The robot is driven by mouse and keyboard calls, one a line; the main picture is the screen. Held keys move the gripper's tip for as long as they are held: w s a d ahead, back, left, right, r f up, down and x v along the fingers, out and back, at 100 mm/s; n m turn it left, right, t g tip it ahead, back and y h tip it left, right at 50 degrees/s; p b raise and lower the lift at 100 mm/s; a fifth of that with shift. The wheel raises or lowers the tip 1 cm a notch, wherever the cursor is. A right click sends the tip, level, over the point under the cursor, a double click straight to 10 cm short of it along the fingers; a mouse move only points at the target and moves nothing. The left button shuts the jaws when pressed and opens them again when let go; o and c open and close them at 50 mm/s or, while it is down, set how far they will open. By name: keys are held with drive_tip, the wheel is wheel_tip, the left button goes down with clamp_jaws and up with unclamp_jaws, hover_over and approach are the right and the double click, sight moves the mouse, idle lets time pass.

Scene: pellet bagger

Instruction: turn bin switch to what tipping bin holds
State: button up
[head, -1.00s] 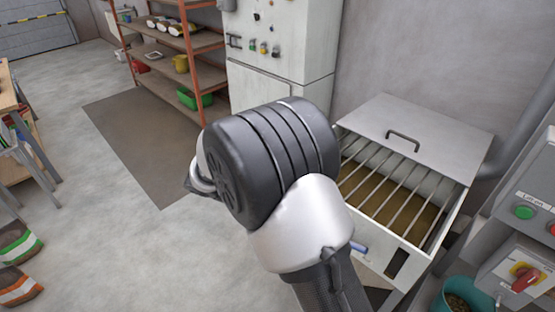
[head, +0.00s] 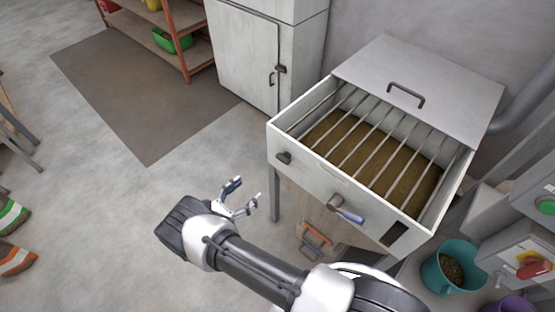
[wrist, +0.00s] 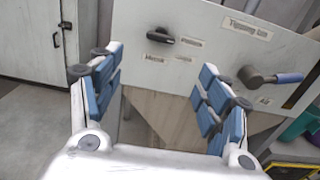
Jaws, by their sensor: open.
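The tipping bin (head: 372,188) is a pale metal hopper with bars over its open top. Brown-olive material (head: 392,172) lies under the bars; its kind is hard to tell. A black knob, the likely bin switch (head: 283,157), is on its front panel. In the wrist view the knob (wrist: 160,37) is elongated roughly sideways, with small labels beside and below it, too blurred to read surely. My gripper (head: 246,192) is open and empty, in front of the panel and apart from the knob. In the wrist view its blue-padded fingers (wrist: 160,70) frame the panel's lower part.
A lever with a blue handle (head: 346,210) sticks out right of the knob; it also shows in the wrist view (wrist: 270,77). A teal bucket (head: 455,268) and a box with a red switch (head: 532,265) stand at the right.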

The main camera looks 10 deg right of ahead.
sight(281, 161)
drive_tip(key=b+x, duration=0.1)
drive_tip(key=x, duration=1.5)
drive_tip(key=shift+d, duration=0.2)
drive_tip(key=shift+c, duration=0.2)
drive_tip(key=c, duration=1)
